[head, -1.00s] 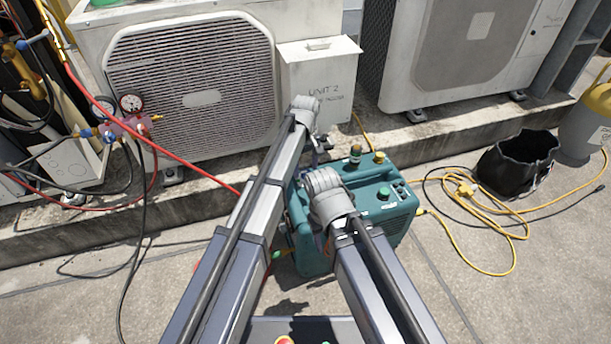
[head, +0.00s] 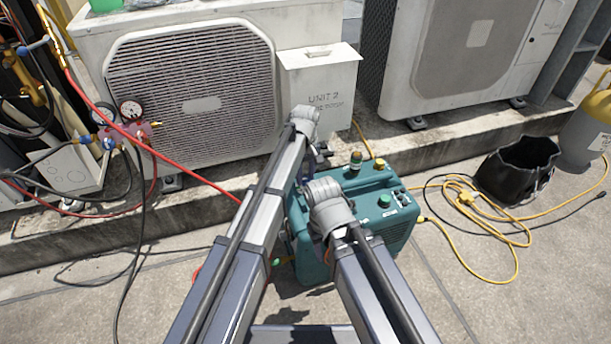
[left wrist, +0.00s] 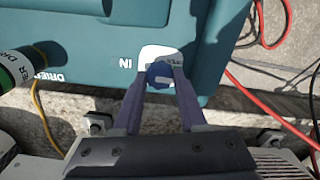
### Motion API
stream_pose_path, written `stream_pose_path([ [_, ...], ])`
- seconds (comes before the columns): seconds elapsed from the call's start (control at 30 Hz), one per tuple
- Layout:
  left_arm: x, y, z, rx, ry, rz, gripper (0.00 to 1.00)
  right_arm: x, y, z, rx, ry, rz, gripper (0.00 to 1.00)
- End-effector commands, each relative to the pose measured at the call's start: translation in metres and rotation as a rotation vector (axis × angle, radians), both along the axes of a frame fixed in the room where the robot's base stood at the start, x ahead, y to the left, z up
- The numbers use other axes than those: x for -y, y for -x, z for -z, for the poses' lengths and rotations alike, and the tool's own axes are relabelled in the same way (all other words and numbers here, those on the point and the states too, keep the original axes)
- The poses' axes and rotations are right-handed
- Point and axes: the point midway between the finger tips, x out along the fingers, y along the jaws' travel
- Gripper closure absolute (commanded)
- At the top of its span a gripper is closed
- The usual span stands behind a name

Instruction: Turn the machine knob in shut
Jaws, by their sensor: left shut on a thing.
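The machine is a teal box (head: 385,236) on the rooftop floor, with a green button and caps on its top. My left gripper (left wrist: 159,82) is shut on the knob, one finger on each side. In the head view, the knob is hidden behind my left arm and the machine. My right arm reaches in front of the machine; its gripper is hidden behind its own wrist.
A condenser (head: 200,95) and a UNIT 2 box (head: 320,90) stand close behind the machine. A red hose (head: 185,165) runs from pressure gauges at left. A green-labelled DRIER cylinder (left wrist: 22,72) is near my left gripper.

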Motion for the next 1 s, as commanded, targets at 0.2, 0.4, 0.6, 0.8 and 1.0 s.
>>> stream_pose_path([
  [0.2, 0.0, 0.0, 0.0, 0.0, 0.0, 0.0, 1.0, 0.0, 0.0, 0.0, 0.0, 0.0, 0.0, 0.5],
  [0.4, -0.0001, 0.0001, 0.0, 0.0, 0.0, 0.03, 1.0, 0.0, 0.0, 0.0, 0.0, 0.0, 0.0, 0.5],
  [0.6, -0.0001, 0.0001, 0.0, 0.0, 0.0, 0.138, 1.0, 0.0, 0.0, 0.0, 0.0, 0.0, 0.0, 0.5],
  [0.8, -0.0002, 0.0, 0.0, 0.0, 0.0, 0.314, 1.0, 0.0, 0.0, 0.0, 0.0, 0.0, 0.0, 0.5],
  [1.0, -0.0003, 0.0001, 0.0, 0.0, 0.0, 0.505, 1.0, 0.0, 0.0, 0.0, 0.0, 0.0, 0.0, 0.5],
])
